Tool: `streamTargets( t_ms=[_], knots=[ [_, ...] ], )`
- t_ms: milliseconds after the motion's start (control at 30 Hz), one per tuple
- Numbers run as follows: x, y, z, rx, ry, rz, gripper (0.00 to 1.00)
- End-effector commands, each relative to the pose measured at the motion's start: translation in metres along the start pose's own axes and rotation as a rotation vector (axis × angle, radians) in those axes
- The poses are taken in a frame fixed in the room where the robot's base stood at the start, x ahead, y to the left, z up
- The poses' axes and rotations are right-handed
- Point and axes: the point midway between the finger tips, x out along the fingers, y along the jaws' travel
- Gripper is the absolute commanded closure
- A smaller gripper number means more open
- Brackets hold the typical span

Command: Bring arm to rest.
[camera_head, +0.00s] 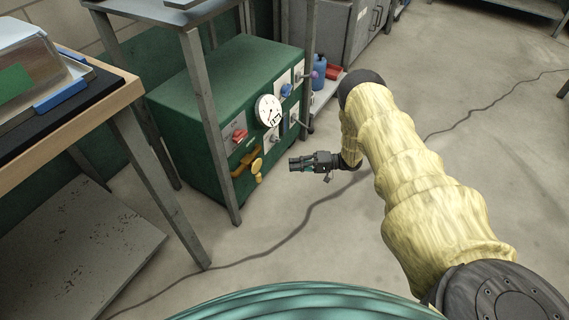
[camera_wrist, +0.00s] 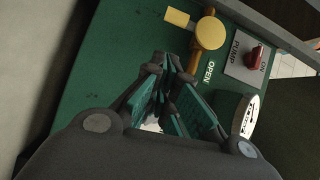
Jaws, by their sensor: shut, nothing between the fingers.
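My gripper (camera_head: 298,164) is at the end of my yellow-sleeved arm, in front of the green cabinet (camera_head: 182,97) and apart from it in the head view. Its fingers point left, toward the cabinet's control face. In the wrist view my gripper (camera_wrist: 166,88) shows its teal-padded fingers drawn close at their tips, with nothing held. The yellow valve handle (camera_wrist: 210,33) lies beyond the fingertips, near the word OPEN. The arm reaches out from the lower right of the head view and bends down at the elbow.
The cabinet face carries a white gauge (camera_head: 268,110), a red pump switch (camera_head: 239,136) and the yellow valve (camera_head: 250,164). A wooden-topped bench (camera_head: 122,97) stands at the left. A blue bottle (camera_head: 319,72) stands behind. The concrete floor right of the arm is clear except for a cable (camera_head: 480,118).

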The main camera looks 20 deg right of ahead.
Motion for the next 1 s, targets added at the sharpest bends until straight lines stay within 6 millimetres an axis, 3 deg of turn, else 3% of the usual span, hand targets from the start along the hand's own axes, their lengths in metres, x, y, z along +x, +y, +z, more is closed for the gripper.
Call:
streamTargets(
  t_ms=[200, 467, 567, 767, 1000],
  knots=[
    [-0.019, 0.0, -0.001, -0.001, 0.002, 0.0, 1.0],
    [-0.021, 0.001, 0.0, -0.003, 0.006, 0.0, 1.0],
    [-0.013, 0.003, 0.001, -0.022, 0.04, 0.009, 1.0],
    [0.022, 0.015, 0.013, -0.12, 0.208, 0.094, 1.0],
    [0.056, 0.039, 0.059, -0.231, 0.396, 0.37, 1.0]
  ],
)
